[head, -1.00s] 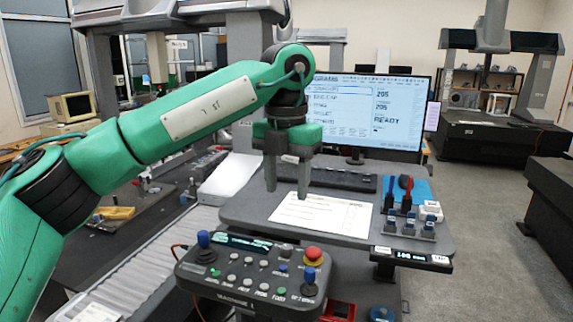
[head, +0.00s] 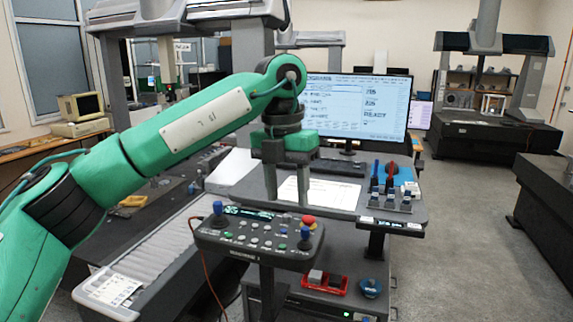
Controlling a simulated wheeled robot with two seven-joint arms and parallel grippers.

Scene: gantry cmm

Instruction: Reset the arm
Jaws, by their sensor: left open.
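My green left arm comes in from the left in the head view. Its gripper (head: 287,185) points down with two dark fingers apart and nothing between them. The fingers show in front of the white paper sheet (head: 330,194) on the grey desk; whether they touch anything cannot be told. The control pendant (head: 258,240), with joysticks and a red button, stands just below the gripper in the picture. My right gripper is not in view.
A monitor (head: 357,112) and keyboard (head: 338,167) are at the back of the desk. A roller conveyor (head: 165,245) runs at left. A red bin (head: 323,285) sits below. Floor (head: 465,240) at right is clear.

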